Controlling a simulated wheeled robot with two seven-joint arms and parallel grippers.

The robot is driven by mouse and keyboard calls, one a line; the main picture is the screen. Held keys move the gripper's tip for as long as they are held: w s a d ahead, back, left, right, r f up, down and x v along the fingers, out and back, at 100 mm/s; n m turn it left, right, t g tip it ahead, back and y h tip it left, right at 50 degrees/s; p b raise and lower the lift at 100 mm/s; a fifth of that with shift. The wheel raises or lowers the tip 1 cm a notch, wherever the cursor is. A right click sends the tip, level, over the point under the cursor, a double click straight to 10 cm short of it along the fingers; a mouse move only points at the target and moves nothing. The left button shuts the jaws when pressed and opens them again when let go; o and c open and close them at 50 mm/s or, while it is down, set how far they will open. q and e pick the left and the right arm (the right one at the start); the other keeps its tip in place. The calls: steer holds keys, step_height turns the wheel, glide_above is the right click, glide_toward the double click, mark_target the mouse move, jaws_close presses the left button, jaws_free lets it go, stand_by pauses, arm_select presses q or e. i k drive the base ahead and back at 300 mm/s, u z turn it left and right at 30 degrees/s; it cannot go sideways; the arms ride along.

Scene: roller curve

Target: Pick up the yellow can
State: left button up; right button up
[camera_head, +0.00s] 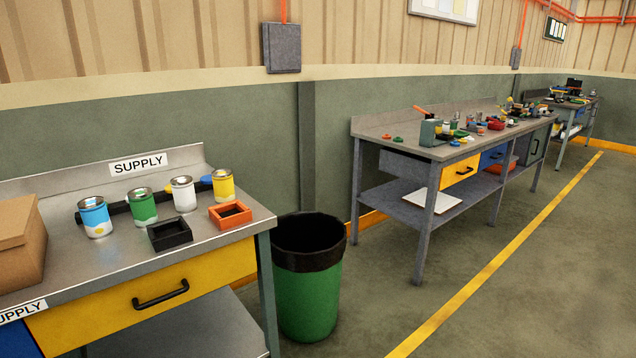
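The yellow can (223,185) stands upright near the right end of the supply bench (75,270), with a silver top and a pale patch near its base. It is the rightmost can in a row with a white can (184,195), a green can (142,207) and a blue can (95,217). An orange open box (230,215) sits just in front of the yellow can. Neither of my grippers shows in the head view.
A black open box (169,234) stands in front of the white can, and a cardboard box (20,243) at the left. A green bin (308,285) stands right of the bench. Another cluttered bench (385,150) is farther right. Floor right of the bin is clear.

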mark_target(223, 178)
steer(key=z, duration=0.7)
steer(key=i, duration=3.45)
steer(key=u, duration=2.85)
